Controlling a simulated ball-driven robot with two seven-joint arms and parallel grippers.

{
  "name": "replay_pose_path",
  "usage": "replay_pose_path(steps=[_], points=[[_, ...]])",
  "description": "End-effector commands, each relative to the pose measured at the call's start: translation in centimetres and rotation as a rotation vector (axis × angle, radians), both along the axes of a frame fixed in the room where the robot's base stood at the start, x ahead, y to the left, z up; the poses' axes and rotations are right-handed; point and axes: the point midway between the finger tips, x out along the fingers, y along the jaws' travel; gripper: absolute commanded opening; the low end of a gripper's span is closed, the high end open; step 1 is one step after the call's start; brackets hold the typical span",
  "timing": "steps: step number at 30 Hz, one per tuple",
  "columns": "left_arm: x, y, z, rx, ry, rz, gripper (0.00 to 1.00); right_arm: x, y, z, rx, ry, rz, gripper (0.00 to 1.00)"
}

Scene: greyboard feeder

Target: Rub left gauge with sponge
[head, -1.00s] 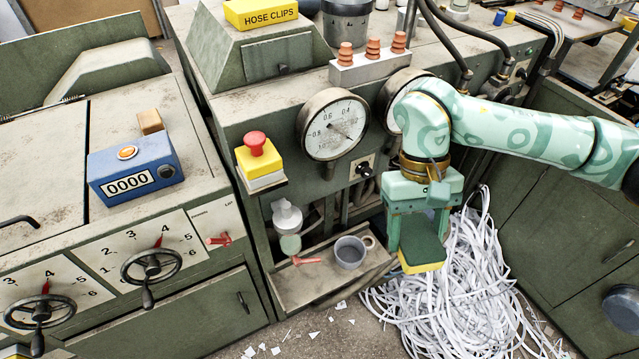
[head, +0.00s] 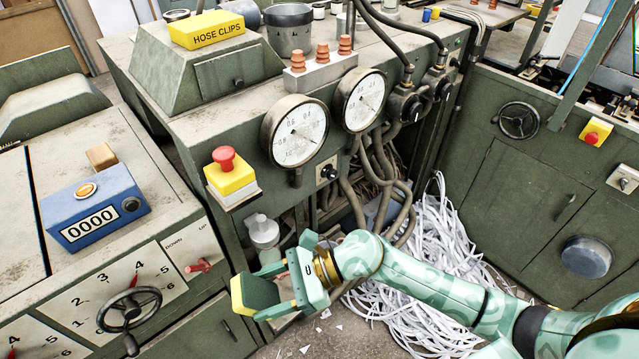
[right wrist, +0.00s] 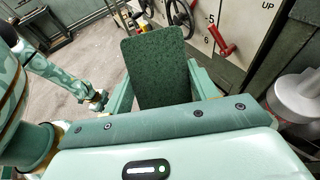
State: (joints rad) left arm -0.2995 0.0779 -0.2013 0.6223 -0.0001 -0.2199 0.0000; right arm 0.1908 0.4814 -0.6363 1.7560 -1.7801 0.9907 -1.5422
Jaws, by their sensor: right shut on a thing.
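The left gauge (head: 296,131) is a round white dial in a dark rim on the front of the green machine. My right gripper (head: 275,292) is shut on the sponge (head: 259,291), below and slightly left of that gauge, clear of it. The sponge has a dark green face and a yellow side. In the right wrist view the green face of the sponge (right wrist: 160,70) stands between the fingers. The gauge is out of that view. My left gripper does not show in the head view.
A second gauge (head: 361,100) sits to the right of the left gauge. A red button on a yellow box (head: 230,177) juts out at the left. Hoses (head: 385,185) and paper strips (head: 430,260) lie right.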

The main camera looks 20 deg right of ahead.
Motion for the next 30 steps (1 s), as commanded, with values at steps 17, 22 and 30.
replay_pose_path(steps=[17,22,30], points=[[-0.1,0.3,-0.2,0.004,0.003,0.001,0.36,10.2,-10.9,8.2,0.288,-0.195,-0.95,0.4],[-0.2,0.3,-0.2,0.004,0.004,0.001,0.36,11.0,-13.7,10.8,0.365,-0.3,-1.068,0.4],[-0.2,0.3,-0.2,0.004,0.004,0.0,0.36,11.0,-14.4,11.8,0.456,-0.379,-1.076,0.4]])
